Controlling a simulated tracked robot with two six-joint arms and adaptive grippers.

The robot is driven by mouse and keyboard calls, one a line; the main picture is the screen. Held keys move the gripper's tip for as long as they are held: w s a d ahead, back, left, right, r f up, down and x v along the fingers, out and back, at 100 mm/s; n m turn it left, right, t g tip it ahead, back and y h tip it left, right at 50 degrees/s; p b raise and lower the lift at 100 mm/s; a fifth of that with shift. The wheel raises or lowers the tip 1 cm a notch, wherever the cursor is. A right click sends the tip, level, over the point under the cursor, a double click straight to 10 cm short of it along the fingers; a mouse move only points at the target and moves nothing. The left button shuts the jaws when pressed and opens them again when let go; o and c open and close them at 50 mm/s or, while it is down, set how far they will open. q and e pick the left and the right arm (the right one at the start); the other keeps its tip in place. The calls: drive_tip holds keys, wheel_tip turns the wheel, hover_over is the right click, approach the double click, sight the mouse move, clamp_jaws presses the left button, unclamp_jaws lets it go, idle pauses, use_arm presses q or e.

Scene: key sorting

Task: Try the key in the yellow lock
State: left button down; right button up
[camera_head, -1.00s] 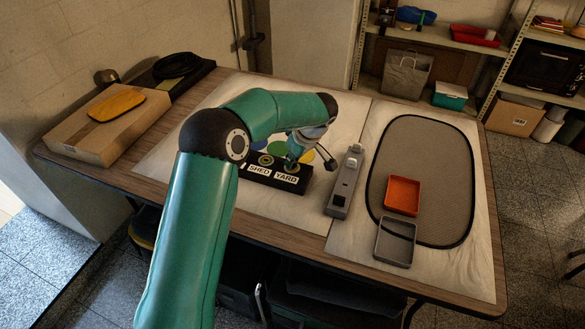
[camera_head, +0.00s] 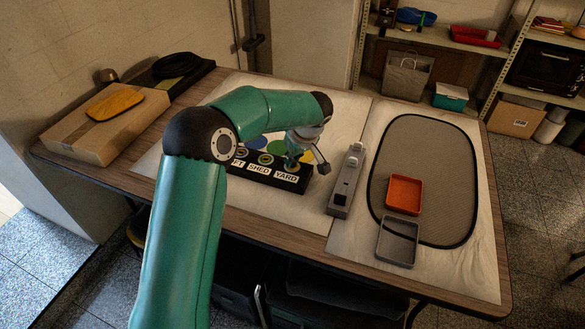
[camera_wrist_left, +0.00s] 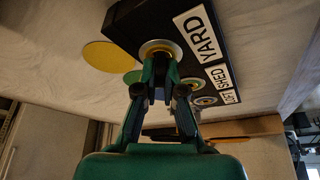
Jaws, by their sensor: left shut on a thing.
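A black lock block (camera_head: 262,178) stands on the table with white labels YARD, SHED and one partly hidden. Behind it lie yellow (camera_head: 306,157), green and blue discs. In the left wrist view, the yellow disc (camera_wrist_left: 106,56) lies beside the YARD lock (camera_wrist_left: 160,46), which has a gold ring. My left gripper (camera_head: 292,160) is over the YARD end of the block. In the left wrist view its fingertips (camera_wrist_left: 160,76) are shut close together at that lock. The key between them is hidden, and I cannot tell how far it is in. My right gripper is out of view.
A grey holder (camera_head: 345,182) stands right of the block. A cardboard box (camera_head: 100,140) is at the left.

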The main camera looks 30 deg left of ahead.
use_arm(q)
drive_tip(key=shift+m+t+b, duration=0.5)
drive_tip(key=shift+m, duration=0.7)
drive_tip(key=shift+m+h, duration=0.3)
drive_tip(key=shift+m, duration=0.3)
drive_tip(key=shift+r+m+t+h, duration=0.1)
drive_tip(key=shift+m+t+h, duration=0.3)
drive_tip(key=shift+m, duration=0.8)
drive_tip(key=shift+m+t, duration=0.3)
drive_tip(key=shift+m, duration=0.4)
